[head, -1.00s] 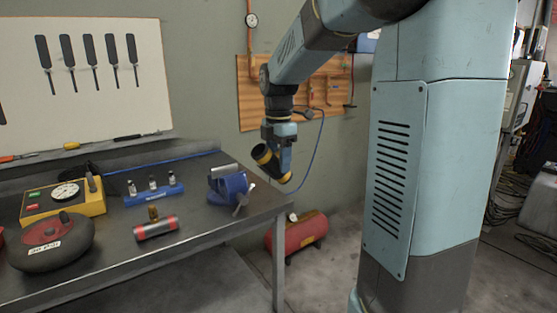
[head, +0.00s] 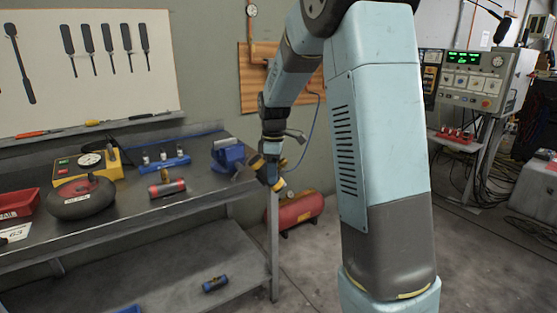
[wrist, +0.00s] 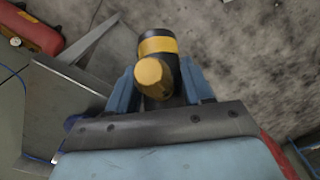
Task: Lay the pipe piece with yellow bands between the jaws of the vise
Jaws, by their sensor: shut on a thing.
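My gripper (head: 271,178) is shut on the dark pipe piece with yellow bands (wrist: 158,45). In the wrist view the pipe piece sits between the two blue fingers, with a yellow round end facing the camera. In the head view the pipe piece (head: 279,184) shows only in part, low beside my gripper. The blue vise (head: 228,155) stands on the workbench at its right end, just left of my gripper. The gap between its jaws is not clear to see. The pipe piece is apart from the bench top, out past its right edge.
The workbench (head: 115,222) holds a red and grey cylinder (head: 167,188), a blue rack with small bottles (head: 165,164), a yellow gauge box (head: 88,166) and a dark round case (head: 83,198). A red tank (head: 296,212) lies on the floor.

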